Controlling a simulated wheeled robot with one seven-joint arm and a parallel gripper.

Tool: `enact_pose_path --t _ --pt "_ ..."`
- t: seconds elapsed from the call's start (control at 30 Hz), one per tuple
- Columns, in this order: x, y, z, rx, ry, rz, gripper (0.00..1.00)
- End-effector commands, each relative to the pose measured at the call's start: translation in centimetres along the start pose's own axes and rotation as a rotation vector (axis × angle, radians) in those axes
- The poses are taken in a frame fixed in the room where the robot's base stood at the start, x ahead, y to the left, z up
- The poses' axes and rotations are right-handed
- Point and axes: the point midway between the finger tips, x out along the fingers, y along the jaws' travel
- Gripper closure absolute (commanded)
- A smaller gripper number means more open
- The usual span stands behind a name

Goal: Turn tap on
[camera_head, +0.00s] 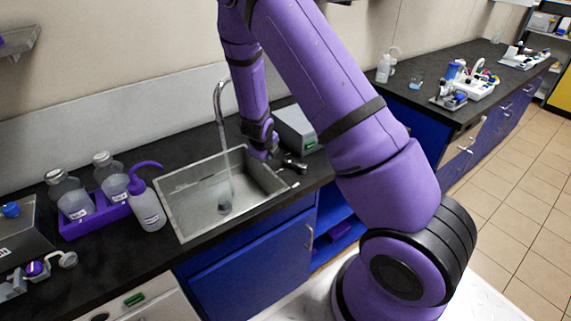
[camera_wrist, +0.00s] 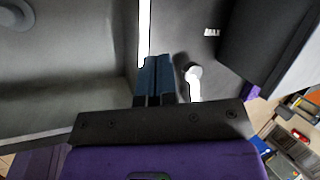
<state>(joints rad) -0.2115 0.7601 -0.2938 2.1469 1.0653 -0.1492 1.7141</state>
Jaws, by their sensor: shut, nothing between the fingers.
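A curved metal tap spout (camera_head: 217,95) stands at the sink (camera_head: 172,205). Below it a pale streak (camera_head: 228,175), which looks like running water, reaches the drain. A small metal handle (camera_head: 293,163) sits on the counter at the sink's right edge. My gripper (camera_head: 270,155) points down beside this handle, on its left in the head view. In the wrist view, the blue fingers (camera_wrist: 157,66) are shut and empty beside the sink rim. A round-topped pale metal piece (camera_wrist: 194,80), likely the handle, is just right of them. I cannot tell whether they touch.
A grey box device (camera_head: 298,128) stands close behind the handle. A wash bottle (camera_head: 148,207) and a purple rack (camera_head: 95,222) with bottles are left of the sink. Lab items (camera_head: 470,85) stand on the far right counter.

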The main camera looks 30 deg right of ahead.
Motion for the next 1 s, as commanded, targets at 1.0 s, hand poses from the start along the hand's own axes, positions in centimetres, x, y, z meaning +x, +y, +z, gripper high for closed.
enact_pose_path --t 1.0 --pt "-4.1 6.9 -5.6 -0.095 0.168 -0.619 1.00"
